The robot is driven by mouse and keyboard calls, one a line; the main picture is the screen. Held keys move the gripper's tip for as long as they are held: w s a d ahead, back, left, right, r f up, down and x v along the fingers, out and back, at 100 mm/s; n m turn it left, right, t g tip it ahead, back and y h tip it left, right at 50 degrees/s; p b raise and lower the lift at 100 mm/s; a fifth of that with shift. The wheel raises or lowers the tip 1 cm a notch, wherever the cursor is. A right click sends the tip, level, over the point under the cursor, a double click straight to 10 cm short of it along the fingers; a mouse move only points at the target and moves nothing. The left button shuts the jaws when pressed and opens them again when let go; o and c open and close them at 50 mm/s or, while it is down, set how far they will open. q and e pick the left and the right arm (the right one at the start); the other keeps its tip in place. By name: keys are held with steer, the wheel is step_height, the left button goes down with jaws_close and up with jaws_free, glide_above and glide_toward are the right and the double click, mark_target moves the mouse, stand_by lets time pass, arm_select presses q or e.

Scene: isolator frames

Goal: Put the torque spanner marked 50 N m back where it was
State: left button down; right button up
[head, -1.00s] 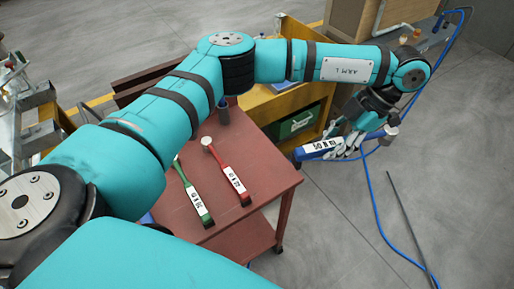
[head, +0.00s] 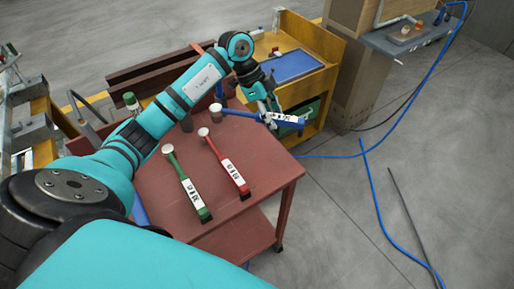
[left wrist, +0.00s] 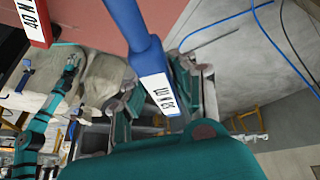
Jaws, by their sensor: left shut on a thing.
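The blue torque spanner (head: 290,121), with a white label, is held in my left gripper (head: 268,112) above the far right part of the red table (head: 262,190). Its handle points right, and its shaft runs left. In the left wrist view, the blue spanner (left wrist: 148,52) crosses between the fingers, and its label reads 50 N m. A red spanner (head: 228,165) and a green spanner (head: 186,184) lie side by side on the table. The red one's label partly shows 40 N in the left wrist view (left wrist: 35,18). My right gripper is not in view.
A yellow cabinet (head: 318,92) with a blue tray (head: 292,66) stands behind the table. A blue hose (head: 376,190) and a dark rod (head: 412,222) lie on the floor at right. A green-capped thing (head: 131,101) stands at the table's far left. The table's front right is clear.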

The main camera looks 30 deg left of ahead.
arm_select(q)
step_height(320, 180, down, 10)
steer(key=shift+r+p, duration=0.1)
steer(key=shift+p, duration=0.25)
steer(key=c, duration=1.1)
jaws_free()
steer(key=shift+a, duration=0.1)
steer(key=v, duration=1.1)
steer(key=shift+s+a+r+b, duration=0.15)
steer(key=shift+r+b, duration=0.25)
